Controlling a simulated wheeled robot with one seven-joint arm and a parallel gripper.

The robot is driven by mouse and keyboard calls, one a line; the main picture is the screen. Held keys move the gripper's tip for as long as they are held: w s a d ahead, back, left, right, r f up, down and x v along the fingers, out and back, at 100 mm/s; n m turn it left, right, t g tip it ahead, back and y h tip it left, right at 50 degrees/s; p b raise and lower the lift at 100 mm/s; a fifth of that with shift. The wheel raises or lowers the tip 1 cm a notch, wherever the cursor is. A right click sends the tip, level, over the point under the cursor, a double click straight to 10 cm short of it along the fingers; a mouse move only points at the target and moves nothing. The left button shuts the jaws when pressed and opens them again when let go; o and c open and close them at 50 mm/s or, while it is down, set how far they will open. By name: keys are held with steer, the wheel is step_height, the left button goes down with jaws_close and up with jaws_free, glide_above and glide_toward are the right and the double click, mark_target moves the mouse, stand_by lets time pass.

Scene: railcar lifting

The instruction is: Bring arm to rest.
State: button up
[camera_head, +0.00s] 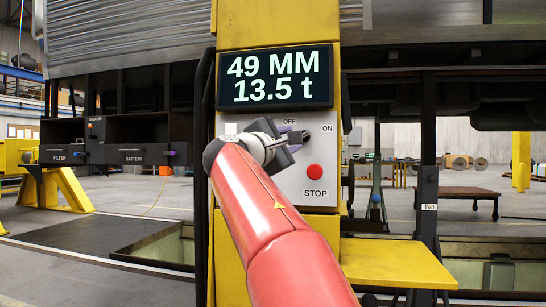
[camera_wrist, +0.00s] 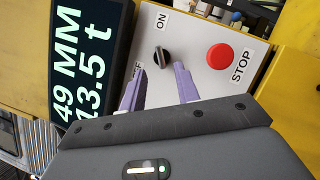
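My red arm (camera_head: 265,210) reaches up from the bottom of the head view to the grey control panel (camera_head: 325,185) on the yellow column. My gripper (camera_wrist: 158,82) is open in the wrist view, its two purple fingers apart. A black rotary knob (camera_wrist: 162,57) shows beyond and between the fingertips, and nothing is seen held. I cannot tell whether a finger touches the knob. The ON label and a partly covered OFF label are beside it. The red STOP button (camera_wrist: 220,56) is to the right of the fingers; it also shows in the head view (camera_head: 314,171).
A black display (camera_head: 275,77) above the panel reads 49 MM and 13.5 t. A yellow ledge (camera_head: 395,262) juts out at lower right. Dark boxes labelled FILTER and BATTERY (camera_head: 132,155) hang at left. Open floor (camera_head: 150,195) lies left of the column.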

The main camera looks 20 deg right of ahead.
steer(key=s+d+f+m+g+y, duration=0.15)
steer(key=s+f+y, duration=0.25)
steer(key=f, duration=0.5)
steer(key=s+a+f+m+g+y, duration=0.1)
steer(key=s+a+f+m+y, duration=0.2)
steer(key=s+f, duration=0.6)
steer(key=s+a+f+m+g+y, duration=0.2)
steer(key=s+f, duration=0.6)
steer(key=f, duration=0.8)
steer(key=s+a+f+m+g+y, duration=0.1)
steer(key=s+a+f+m+y, duration=0.5)
steer(key=f, duration=0.7)
steer(key=s+a+y, duration=0.1)
steer(key=s+a, duration=0.1)
steer(key=s, duration=0.1)
steer(key=shift+s+a+g, duration=0.3)
steer(key=shift+a+g, duration=0.05)
steer(key=shift+a, duration=0.05)
